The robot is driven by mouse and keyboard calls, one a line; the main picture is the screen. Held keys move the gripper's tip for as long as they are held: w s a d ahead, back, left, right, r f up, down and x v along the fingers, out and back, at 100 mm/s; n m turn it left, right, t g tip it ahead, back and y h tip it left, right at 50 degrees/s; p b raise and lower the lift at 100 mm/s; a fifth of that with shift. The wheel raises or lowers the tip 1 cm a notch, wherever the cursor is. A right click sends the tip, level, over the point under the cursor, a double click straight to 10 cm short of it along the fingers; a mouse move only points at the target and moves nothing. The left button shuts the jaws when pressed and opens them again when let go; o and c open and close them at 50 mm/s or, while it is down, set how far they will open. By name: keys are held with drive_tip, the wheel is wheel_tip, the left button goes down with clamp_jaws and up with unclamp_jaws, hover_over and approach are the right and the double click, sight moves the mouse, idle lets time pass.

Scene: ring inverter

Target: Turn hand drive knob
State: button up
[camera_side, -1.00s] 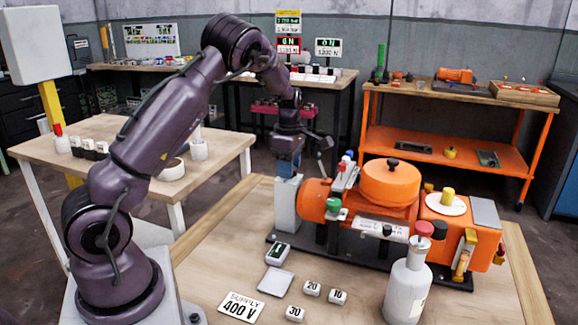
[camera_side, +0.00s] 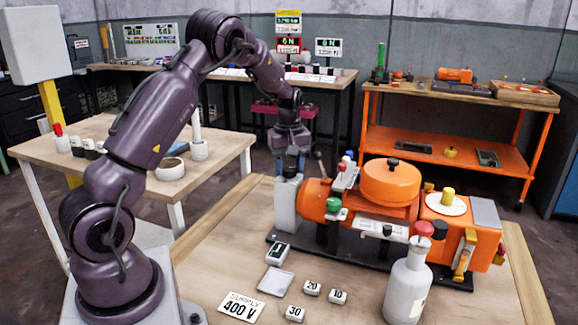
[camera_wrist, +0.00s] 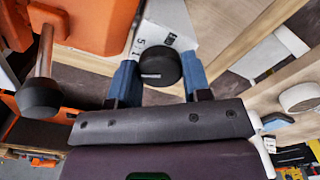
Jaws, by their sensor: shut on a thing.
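A black round knob (camera_side: 289,171) sits on top of the pale grey block (camera_side: 286,206) at the left end of the orange machine. In the wrist view the knob (camera_wrist: 160,67) lies between the two blue fingers of my gripper (camera_wrist: 157,78). My gripper (camera_side: 290,166) points down from above and is shut on this knob. The block's pale top (camera_wrist: 168,18) with dark printed marks shows beyond the knob in the wrist view. The marks are only partly legible.
The orange machine (camera_side: 388,183) stands just right of my gripper, with a dark ball-ended lever (camera_wrist: 40,95) close by. A white bottle (camera_side: 407,285) stands at the front right. A white tray (camera_side: 275,281) and small number blocks (camera_side: 295,313) lie on the bench.

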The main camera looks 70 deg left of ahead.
sight(289, 168)
drive_tip(key=m, duration=0.5)
drive_tip(key=shift+r+m, duration=0.1)
drive_tip(key=shift+m, duration=0.3)
idle(0.4)
drive_tip(key=o, duration=0.9)
wheel_tip(289, 168, up, 13)
drive_tip(key=shift+f, duration=0.1)
